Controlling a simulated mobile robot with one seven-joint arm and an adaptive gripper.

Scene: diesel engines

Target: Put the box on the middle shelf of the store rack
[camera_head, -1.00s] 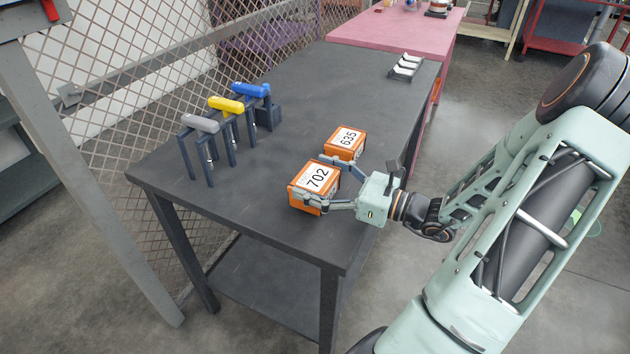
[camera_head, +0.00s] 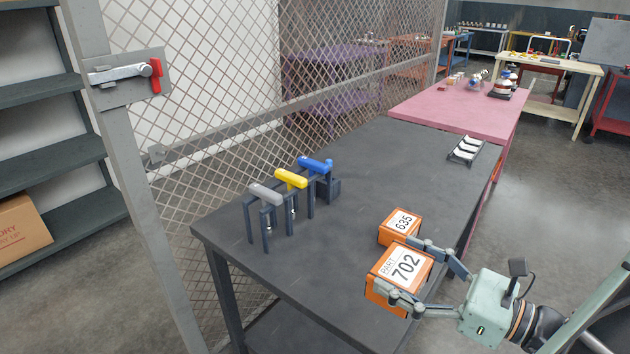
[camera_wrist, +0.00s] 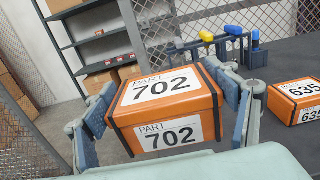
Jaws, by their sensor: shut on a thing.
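The orange box labelled PART 702 (camera_head: 400,270) is held between the two fingers of my gripper (camera_head: 407,268), at the right of the head view. In the wrist view the box (camera_wrist: 168,108) fills the middle, a finger on each side. It looks raised off the dark workbench (camera_head: 340,235), but the gap is hard to judge. The store rack (camera_head: 50,160) stands at the far left in the head view, partly cut off, with dark shelves. In the wrist view the rack (camera_wrist: 97,36) is at the back left.
A second orange box labelled 635 (camera_head: 400,226) sits on the bench beside the held one. Grey, yellow and blue handles stand on a holder (camera_head: 290,195). A mesh fence with a latched post (camera_head: 128,76) stands between bench and rack. A cardboard box (camera_head: 22,228) occupies a lower shelf.

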